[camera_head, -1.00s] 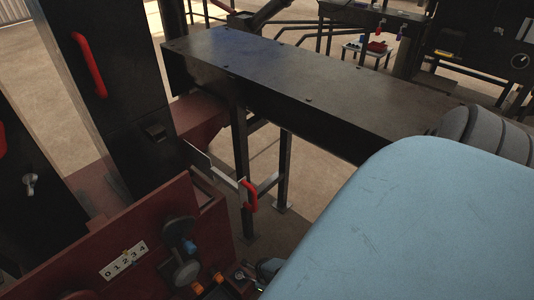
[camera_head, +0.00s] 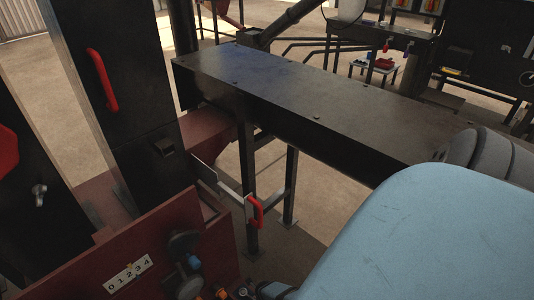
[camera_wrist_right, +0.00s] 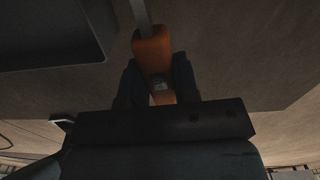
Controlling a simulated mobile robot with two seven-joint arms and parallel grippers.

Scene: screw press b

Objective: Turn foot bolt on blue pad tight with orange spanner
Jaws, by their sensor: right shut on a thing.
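The orange spanner (camera_wrist_right: 152,52) shows in the right wrist view, with its orange handle between the dark fingers of my right gripper (camera_wrist_right: 157,78). The gripper is shut on the handle. A grey metal shank runs from the handle out of the top of the picture, so the spanner's jaw end is out of sight. I cannot make out the foot bolt or the blue pad in either view. My left gripper is not in view.
A dark red machine panel (camera_head: 75,270) with a 0-to-4 number plate (camera_head: 129,273) stands at lower left. A long dark bench (camera_head: 300,95) crosses the middle. A red handle (camera_head: 256,212) on a metal bar sits below it. Bare floor (camera_head: 220,275) shows between.

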